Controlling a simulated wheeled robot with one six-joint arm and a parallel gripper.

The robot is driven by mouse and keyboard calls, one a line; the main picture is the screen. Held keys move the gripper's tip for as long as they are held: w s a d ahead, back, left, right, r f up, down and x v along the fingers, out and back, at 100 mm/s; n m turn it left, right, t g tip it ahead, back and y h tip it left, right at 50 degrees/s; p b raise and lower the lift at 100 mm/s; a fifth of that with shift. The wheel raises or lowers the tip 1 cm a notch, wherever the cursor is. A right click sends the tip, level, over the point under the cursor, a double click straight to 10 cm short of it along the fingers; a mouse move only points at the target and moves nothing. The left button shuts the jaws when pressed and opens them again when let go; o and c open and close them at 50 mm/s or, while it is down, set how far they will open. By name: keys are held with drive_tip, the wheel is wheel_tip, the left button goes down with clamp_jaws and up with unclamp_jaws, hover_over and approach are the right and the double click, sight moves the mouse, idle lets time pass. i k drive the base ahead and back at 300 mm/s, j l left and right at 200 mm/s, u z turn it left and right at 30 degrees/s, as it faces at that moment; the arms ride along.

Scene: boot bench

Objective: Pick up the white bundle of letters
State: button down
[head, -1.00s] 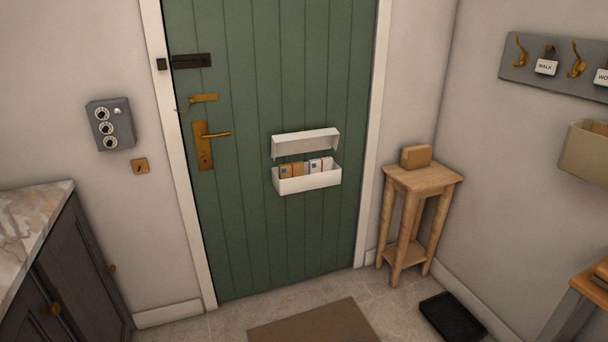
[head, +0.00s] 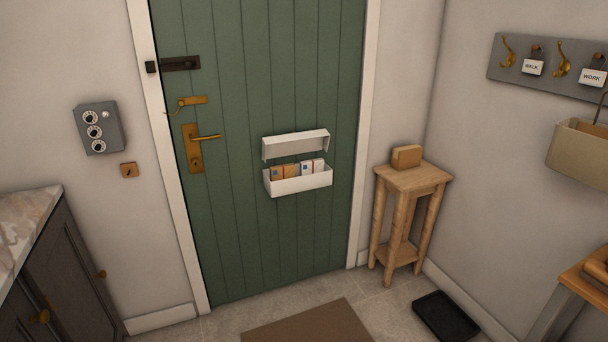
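The white bundle of letters (head: 312,167) stands in the right part of an open white letter box (head: 300,183) on the green door. Its lower part is hidden behind the box's front wall. A brown bundle (head: 285,172) stands to its left in the same box. The raised white lid (head: 296,144) is above them. My gripper is not in view.
A wooden stand (head: 412,180) with a tan block (head: 406,156) is right of the door (head: 230,230). A black tray (head: 446,316) and a brown mat (head: 308,325) lie on the floor. A dark cabinet (head: 70,270) is at left. A beige basket (head: 580,155) is at right.

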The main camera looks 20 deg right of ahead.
sight(314, 166)
drive_tip(key=i+l, duration=0.5)
drive_tip(key=i+l+u, duration=0.15)
drive_tip(key=i+l, duration=0.85)
drive_tip(key=l, duration=0.25)
drive_tip(key=i+u, duration=0.05)
